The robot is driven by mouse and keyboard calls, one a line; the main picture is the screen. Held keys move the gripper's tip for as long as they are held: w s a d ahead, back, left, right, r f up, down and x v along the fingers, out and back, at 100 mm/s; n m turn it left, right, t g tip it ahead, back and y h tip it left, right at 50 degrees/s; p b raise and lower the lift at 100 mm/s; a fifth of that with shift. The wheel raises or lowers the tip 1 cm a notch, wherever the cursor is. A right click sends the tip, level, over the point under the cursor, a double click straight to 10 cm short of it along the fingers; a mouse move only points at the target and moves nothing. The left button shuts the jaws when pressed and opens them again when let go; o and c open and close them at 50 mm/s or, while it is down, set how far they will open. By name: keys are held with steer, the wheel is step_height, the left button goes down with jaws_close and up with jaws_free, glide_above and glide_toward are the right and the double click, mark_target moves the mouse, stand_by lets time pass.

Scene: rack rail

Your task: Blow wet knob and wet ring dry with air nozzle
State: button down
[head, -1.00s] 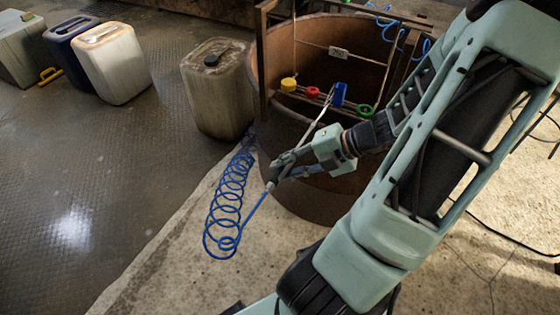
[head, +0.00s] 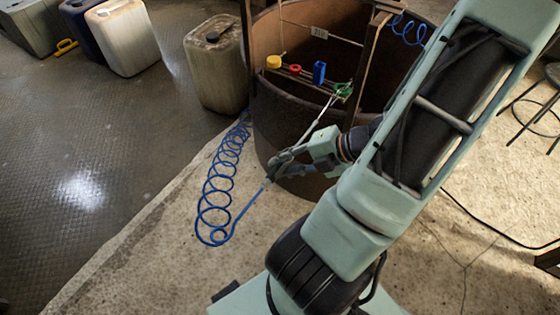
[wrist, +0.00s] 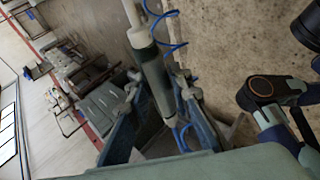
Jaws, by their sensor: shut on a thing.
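My gripper (head: 284,163) is shut on the air nozzle (head: 318,122), a long thin grey wand with a coiled blue hose (head: 218,190). In the wrist view the nozzle's grey body (wrist: 152,72) lies between the fingers. The wand slants up and right, and its tip is at or just in front of the green ring (head: 342,89); contact cannot be told. A yellow knob (head: 273,62), a red ring (head: 295,69) and a blue block (head: 319,72) sit left of it on a rail. Which pieces are wet is not clear.
A stool (head: 535,105) stands at the right. The floor in front is mostly clear.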

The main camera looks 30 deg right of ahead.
steer(key=shift+w+d, duration=0.4)
steer(key=shift+d, duration=0.5)
steer(key=shift+w+d, duration=0.35)
steer(key=shift+d, duration=0.55)
steer(key=shift+w+d, duration=0.4)
steer(key=shift+d, duration=0.5)
steer(key=shift+s+a+r+p, duration=0.2)
steer(key=shift+a+r+p, duration=0.2)
steer(key=shift+a+r, duration=0.1)
steer(key=shift+s+a+r+p, duration=0.2)
steer(key=shift+a+r+p, duration=0.2)
steer(key=shift+a+r, duration=0.05)
steer(key=shift+s+a+r+p, duration=0.25)
steer(key=shift+a+r+p, duration=0.15)
steer(key=shift+a, duration=0.2)
steer(key=shift+s+a+r+p, duration=0.3)
steer(key=shift+a+p, duration=0.15)
steer(key=shift+a, duration=0.15)
steer(key=shift+s+a+r+p, duration=0.2)
steer(key=shift+a+r+p, duration=0.2)
steer(key=shift+a, duration=0.2)
